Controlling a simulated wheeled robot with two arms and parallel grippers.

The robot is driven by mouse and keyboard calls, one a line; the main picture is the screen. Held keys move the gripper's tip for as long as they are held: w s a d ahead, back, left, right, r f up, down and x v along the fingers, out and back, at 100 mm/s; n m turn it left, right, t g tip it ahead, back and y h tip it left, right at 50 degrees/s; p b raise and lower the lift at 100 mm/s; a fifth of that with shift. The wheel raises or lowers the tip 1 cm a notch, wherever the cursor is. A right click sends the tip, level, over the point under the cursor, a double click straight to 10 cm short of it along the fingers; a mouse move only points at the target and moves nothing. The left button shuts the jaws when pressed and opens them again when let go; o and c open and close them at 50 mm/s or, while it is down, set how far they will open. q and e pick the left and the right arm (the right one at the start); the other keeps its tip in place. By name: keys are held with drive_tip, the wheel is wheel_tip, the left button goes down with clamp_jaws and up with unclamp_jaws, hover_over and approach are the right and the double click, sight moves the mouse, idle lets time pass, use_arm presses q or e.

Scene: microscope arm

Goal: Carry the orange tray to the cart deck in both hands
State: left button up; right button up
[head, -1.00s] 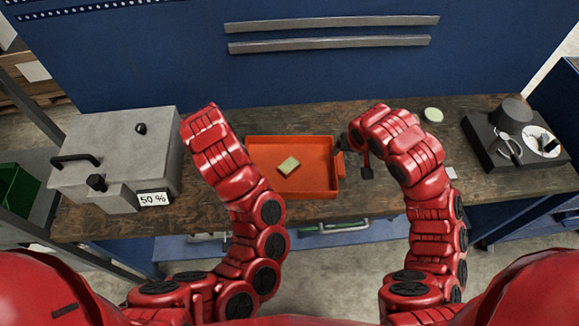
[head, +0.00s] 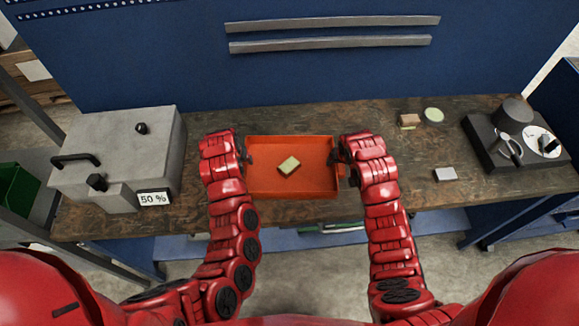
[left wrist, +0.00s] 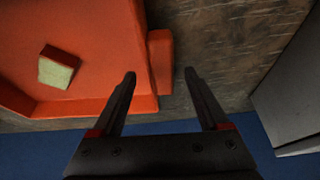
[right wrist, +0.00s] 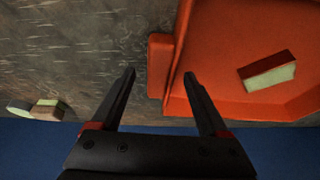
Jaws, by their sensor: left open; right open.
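The orange tray (head: 258,190) lies flat on the wooden bench, with a small yellowish-green block (head: 289,165) inside it. My left gripper (head: 249,158) is open at the tray's left side. In the left wrist view its jaws (left wrist: 159,74) point at the tray's side handle (left wrist: 160,62), which shows between and beyond the fingertips. My right gripper (head: 340,157) is open at the tray's right side. In the right wrist view its jaws (right wrist: 159,74) likewise face the other handle (right wrist: 160,64). Whether the fingers touch the handles cannot be told. The cart deck is not identifiable.
A grey metal box (head: 120,150) labelled 50 % stands at left. A black device (head: 490,150) stands at far right. A small block (head: 410,121), a pale green disc (head: 434,115) and a small white box (head: 446,174) lie right of the tray. A blue panel (head: 300,80) rises behind.

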use_arm(q)
drive_tip(key=shift+x, duration=1.25)
use_arm(e)
drive_tip(key=shift+x, duration=1.15)
use_arm(q)
clamp_jaws()
use_arm(e)
clamp_jaws()
